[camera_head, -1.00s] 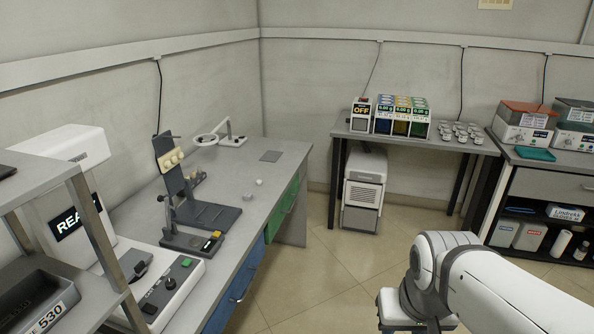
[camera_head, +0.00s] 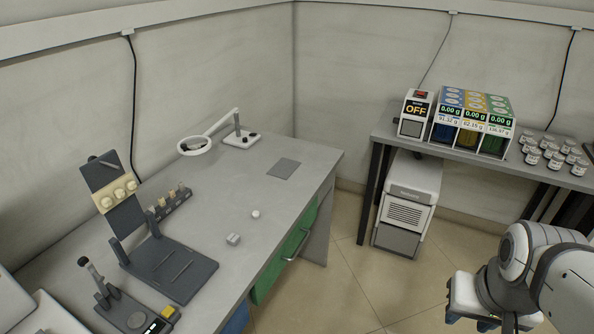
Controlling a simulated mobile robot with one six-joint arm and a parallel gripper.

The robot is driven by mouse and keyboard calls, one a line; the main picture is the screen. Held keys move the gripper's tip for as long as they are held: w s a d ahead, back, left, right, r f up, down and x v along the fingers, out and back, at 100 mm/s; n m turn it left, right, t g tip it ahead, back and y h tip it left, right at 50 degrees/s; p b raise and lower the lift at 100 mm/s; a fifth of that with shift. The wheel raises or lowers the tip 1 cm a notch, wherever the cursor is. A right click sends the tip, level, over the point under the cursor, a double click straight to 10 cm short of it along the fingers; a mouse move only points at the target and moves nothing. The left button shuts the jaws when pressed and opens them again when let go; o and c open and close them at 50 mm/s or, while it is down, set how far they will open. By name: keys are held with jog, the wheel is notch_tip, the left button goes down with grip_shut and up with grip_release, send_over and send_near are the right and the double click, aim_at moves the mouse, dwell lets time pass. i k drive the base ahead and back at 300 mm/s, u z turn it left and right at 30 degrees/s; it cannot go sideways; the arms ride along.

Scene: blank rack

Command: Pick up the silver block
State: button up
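A small silver-grey block (camera_head: 233,239) lies on the grey workbench (camera_head: 225,180), right of the dark stand and near the bench's front edge. Nothing touches it. My gripper (camera_head: 468,322) is at the lower right, over the floor and well away from the block. Its fingers are small and cut by the bottom edge, so I cannot tell whether it is open or shut.
A small white round piece (camera_head: 255,214) lies just behind the block. A dark stand (camera_head: 168,268) is to its left, with a ring magnifier (camera_head: 195,147) at the back. A dispenser rack (camera_head: 472,124) and several jars stand on the right table.

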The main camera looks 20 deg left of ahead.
aim_at(233, 239)
jog(key=u, duration=0.7)
jog(key=i, duration=1.1)
jog(key=u, duration=0.9)
jog(key=k, duration=0.85)
jog(key=u, duration=0.15)
jog(key=i, duration=0.95)
jog(key=z, duration=0.1)
